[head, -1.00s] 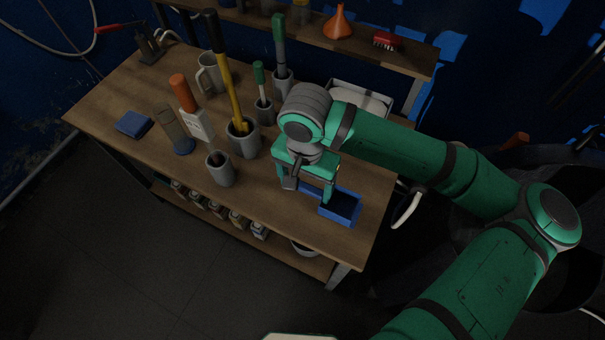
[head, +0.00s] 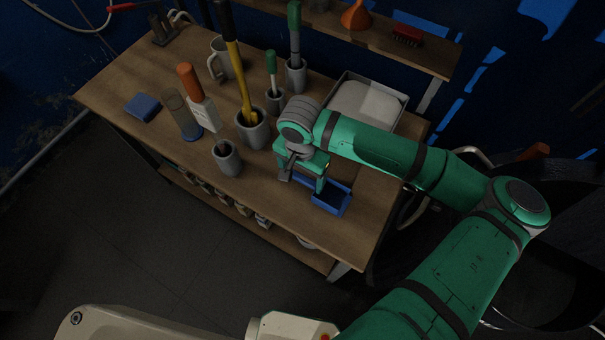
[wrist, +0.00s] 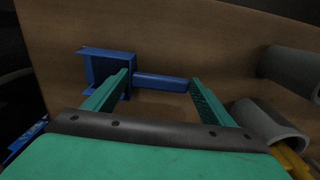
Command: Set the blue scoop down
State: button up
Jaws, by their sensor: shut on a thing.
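The blue scoop (head: 331,199) is at the right front part of the wooden table (head: 215,200), its open box-shaped pan toward the front right. My gripper (head: 304,176) is over its handle, pointing down, and is shut on the scoop. In the wrist view the blue handle (wrist: 160,82) runs between the two green fingers of my gripper (wrist: 160,77), with the pan (wrist: 105,68) at the left finger. The scoop is low over the tabletop or on it; I cannot tell whether it touches.
Several grey cups with tools stand to the left, the nearest being a grey cup (head: 227,158) and one with a yellow-handled tool (head: 252,130). A grey tray (head: 368,100) is behind my arm. A blue block (head: 142,107) lies far left. Bare tabletop lies in front.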

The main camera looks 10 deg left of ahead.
jog(key=shift+s+a+f, duration=0.1)
jog(key=shift+s+a, duration=0.05)
jog(key=shift+a, duration=0.05)
jog(key=o, duration=1.1)
jog(key=shift+a, duration=0.15)
notch_tip(320, 180, up, 12)
